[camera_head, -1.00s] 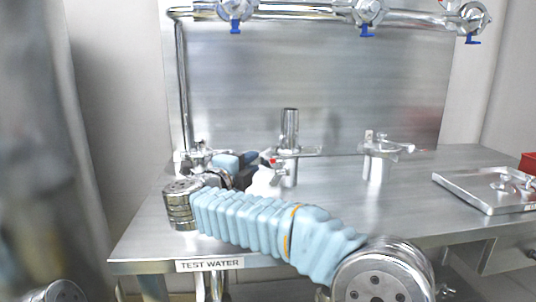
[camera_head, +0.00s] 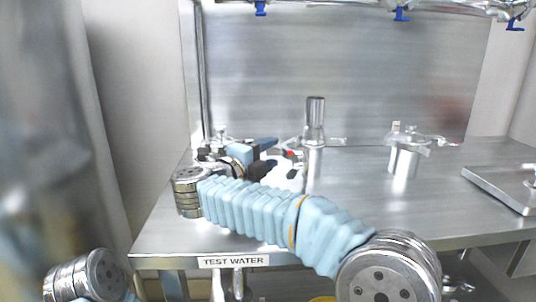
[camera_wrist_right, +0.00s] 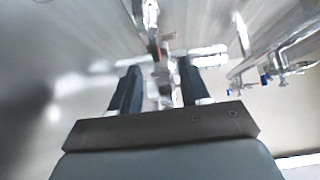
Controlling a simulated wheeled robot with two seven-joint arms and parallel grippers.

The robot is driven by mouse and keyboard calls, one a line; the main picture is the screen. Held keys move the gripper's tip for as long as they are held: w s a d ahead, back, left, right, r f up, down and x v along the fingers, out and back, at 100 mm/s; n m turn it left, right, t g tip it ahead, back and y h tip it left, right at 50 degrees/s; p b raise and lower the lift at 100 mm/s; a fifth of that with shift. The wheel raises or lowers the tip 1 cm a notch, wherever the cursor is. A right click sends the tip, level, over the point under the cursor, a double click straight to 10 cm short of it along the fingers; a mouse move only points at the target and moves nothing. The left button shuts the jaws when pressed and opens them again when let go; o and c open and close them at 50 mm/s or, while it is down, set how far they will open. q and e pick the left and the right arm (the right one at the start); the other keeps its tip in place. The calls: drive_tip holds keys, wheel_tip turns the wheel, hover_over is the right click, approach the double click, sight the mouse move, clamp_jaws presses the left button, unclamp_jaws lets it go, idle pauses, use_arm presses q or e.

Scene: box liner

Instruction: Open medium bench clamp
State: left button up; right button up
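A middle metal pipe fitting with a clamp (camera_head: 316,141) stands upright on the bench. Its clamp has a small red part (camera_head: 290,154) on the left side. I cannot tell for sure that this is the medium clamp. My right gripper (camera_head: 275,155) is open, its two dark fingers apart, just left of the red part. In the right wrist view, the open fingers (camera_wrist_right: 157,85) point toward the clamp (camera_wrist_right: 155,48), which is blurred and lies ahead between them. Contact cannot be made out. My left gripper is out of view.
Another clamped fitting (camera_head: 404,158) stands to the right, and a further one is partly hidden behind my right wrist. A metal tray (camera_head: 500,188) lies at the right of the steel bench (camera_head: 350,215). Overhead are valves with blue handles (camera_head: 402,14).

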drive_tip(key=b+v, duration=0.2)
drive_tip(key=v, duration=1.1)
drive_tip(key=shift+s+a, duration=0.2)
drive_tip(key=shift+s, duration=0.15)
